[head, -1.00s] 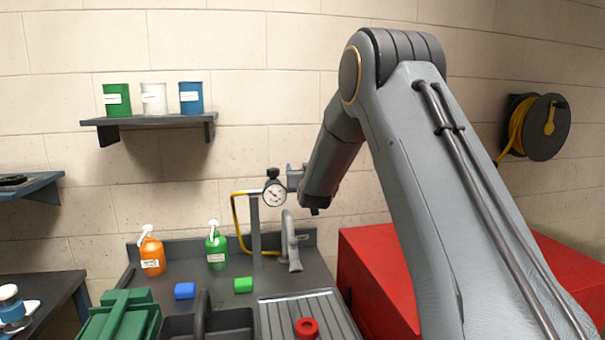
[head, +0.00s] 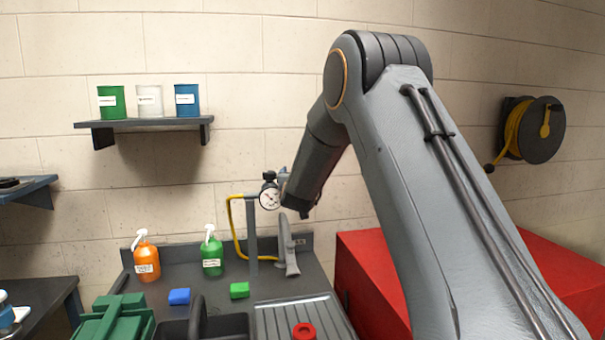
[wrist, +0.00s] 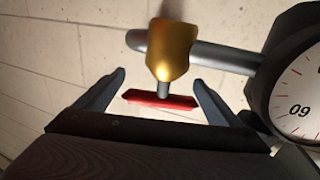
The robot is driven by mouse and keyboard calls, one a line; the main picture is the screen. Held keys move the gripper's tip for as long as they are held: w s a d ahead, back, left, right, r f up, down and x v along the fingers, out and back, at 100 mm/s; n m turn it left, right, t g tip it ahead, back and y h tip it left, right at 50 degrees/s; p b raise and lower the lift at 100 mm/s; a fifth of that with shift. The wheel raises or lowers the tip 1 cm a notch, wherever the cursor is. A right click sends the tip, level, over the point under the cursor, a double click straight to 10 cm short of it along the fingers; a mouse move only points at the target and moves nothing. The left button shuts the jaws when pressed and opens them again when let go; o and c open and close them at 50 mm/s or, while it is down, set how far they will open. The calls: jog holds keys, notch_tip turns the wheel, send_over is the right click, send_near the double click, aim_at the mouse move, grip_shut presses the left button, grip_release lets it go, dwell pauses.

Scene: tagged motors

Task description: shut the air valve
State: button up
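The air valve has a brass body (wrist: 172,50) and a red bar handle (wrist: 160,100) on a short stem in the wrist view. The handle lies crosswise, roughly in line with the grey pipe (wrist: 215,56) to its right. My gripper (wrist: 159,79) is open, with one finger on each side of the handle. The left finger looks just apart from the handle; the right one is very close, and I cannot tell if it touches. In the head view the valve is hidden near my forearm, beside the round gauge (head: 269,198).
The gauge (wrist: 300,100) is close to my right finger. A red cabinet (head: 375,280) is at the right.

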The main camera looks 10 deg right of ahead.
jog(key=b+v, duration=0.2)
jog(key=v, duration=0.6)
jog(key=shift+b, duration=0.3)
jog(key=shift+w, duration=0.1)
